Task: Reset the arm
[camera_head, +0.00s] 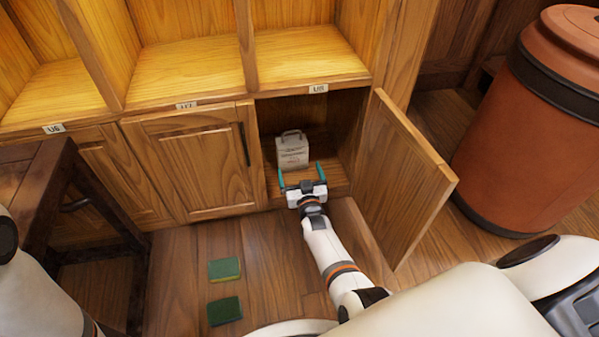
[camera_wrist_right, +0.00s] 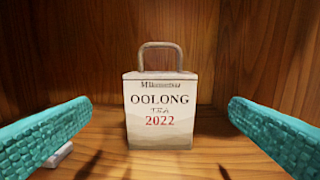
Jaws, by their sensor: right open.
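My right gripper (camera_head: 300,176) is open, with teal fingers, at the mouth of an open lower cupboard. In the right wrist view its two fingers (camera_wrist_right: 160,135) stand wide apart with nothing between them. A white bag (camera_head: 292,150) with a grey handle stands upright inside the cupboard, beyond the fingertips. In the right wrist view the bag (camera_wrist_right: 160,110) reads "OOLONG" and "2022" and stands apart from both fingers. My left gripper is not in view.
The cupboard door (camera_head: 408,180) stands open to the right of my right arm. Two green sponge-like blocks (camera_head: 224,268) (camera_head: 224,310) lie on the floor. A dark table (camera_head: 30,185) is at left, a large brown barrel (camera_head: 530,120) at right. The shelves above (camera_head: 190,70) are empty.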

